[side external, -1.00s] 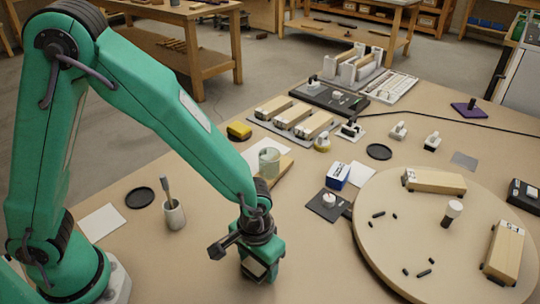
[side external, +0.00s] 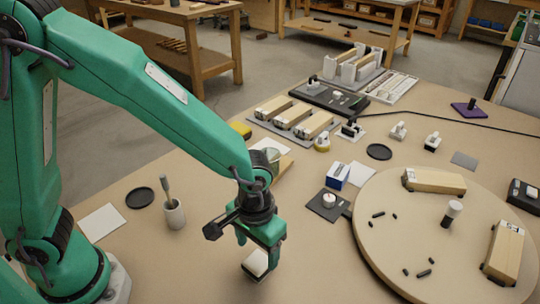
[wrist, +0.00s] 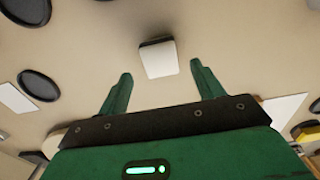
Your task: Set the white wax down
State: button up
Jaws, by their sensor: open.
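The white wax (side external: 255,262) is a small pale block with a dark lower edge, resting on the tan bench top near the front middle. My gripper (side external: 258,248) is above it, pointing down, with its green fingers apart and empty. In the wrist view the white wax (wrist: 157,58) lies just past and between the two open fingertips (wrist: 161,70), with bare bench around it. No finger visibly touches it.
A grey cup with a brush (side external: 174,214) and a black disc (side external: 140,197) stand to the left. A round wooden board (side external: 385,240) with blocks and small black pieces is at right. A black square pad (side external: 325,208) lies before it. Bench around the wax is clear.

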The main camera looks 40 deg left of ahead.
aim_at(255, 258)
notch_tip(255, 258, up, 7)
jog(key=shift+f, duration=0.15)
dwell(0.7)
jog(key=s+a+r+t, duration=0.2)
jog(key=a+r, duration=0.4)
jog(key=a, duration=0.4)
jog(key=s+a+r+t, duration=0.3)
jog(key=a+r, duration=0.3)
jog(key=a, duration=0.5)
jog(key=shift+s+a+t, duration=0.25)
jog(key=shift+s+t, duration=0.05)
jog(key=shift+s, duration=0.5)
